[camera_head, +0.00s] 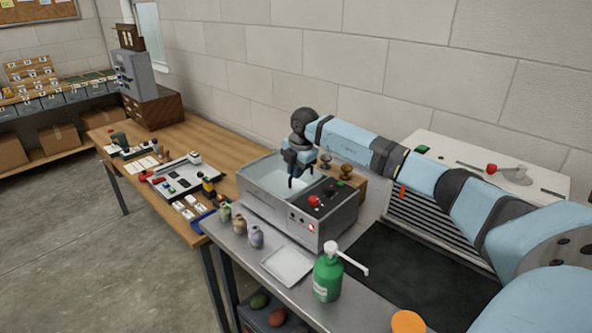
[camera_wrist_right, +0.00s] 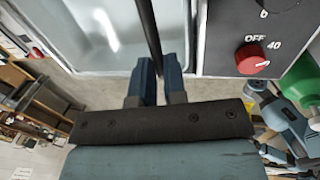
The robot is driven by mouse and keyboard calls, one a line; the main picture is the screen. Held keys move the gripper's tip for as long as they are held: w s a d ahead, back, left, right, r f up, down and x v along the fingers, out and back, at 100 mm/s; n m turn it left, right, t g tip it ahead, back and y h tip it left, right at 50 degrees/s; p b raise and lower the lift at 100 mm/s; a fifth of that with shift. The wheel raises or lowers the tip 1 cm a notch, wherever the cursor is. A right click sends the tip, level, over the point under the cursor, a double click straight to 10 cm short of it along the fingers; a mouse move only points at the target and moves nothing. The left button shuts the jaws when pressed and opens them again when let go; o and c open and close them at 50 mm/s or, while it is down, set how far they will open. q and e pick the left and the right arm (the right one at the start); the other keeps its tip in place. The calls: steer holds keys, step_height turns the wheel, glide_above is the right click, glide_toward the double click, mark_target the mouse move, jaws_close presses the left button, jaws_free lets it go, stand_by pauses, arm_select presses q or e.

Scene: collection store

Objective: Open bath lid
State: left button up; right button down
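My right gripper (camera_head: 294,180) points down over the bath, between that surface and the control panel. In the right wrist view its fingers (camera_wrist_right: 159,78) are close together on a dark bar (camera_wrist_right: 149,28), which looks like the lid handle. The red knob (camera_wrist_right: 252,60) lies to the right, beside the OFF mark.
A green pump bottle (camera_head: 327,275) and a white tray (camera_head: 287,265) stand in front of the bath. Small jars (camera_head: 240,223) line its left front. A white-topped unit (camera_head: 525,178) stands behind my right arm. The wall is close behind.

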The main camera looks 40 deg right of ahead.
steer(key=shift+r, duration=0.15)
steer(key=shift+w+r+p, duration=0.15)
steer(key=shift+r+p, duration=0.15)
steer(key=shift+r, duration=0.25)
steer(key=w+r+p, duration=0.5)
steer(key=w+r, duration=0.3)
steer(key=r, duration=0.4)
steer(key=shift+w+a, duration=0.3)
steer(key=shift+a, duration=0.15)
steer(key=c, duration=1.6)
jaws_free()
steer(key=shift+w+a+f, duration=0.15)
steer(key=shift+f, duration=0.15)
steer(key=o, duration=0.4)
steer(key=shift+w+f, duration=0.1)
steer(key=shift+f, duration=0.05)
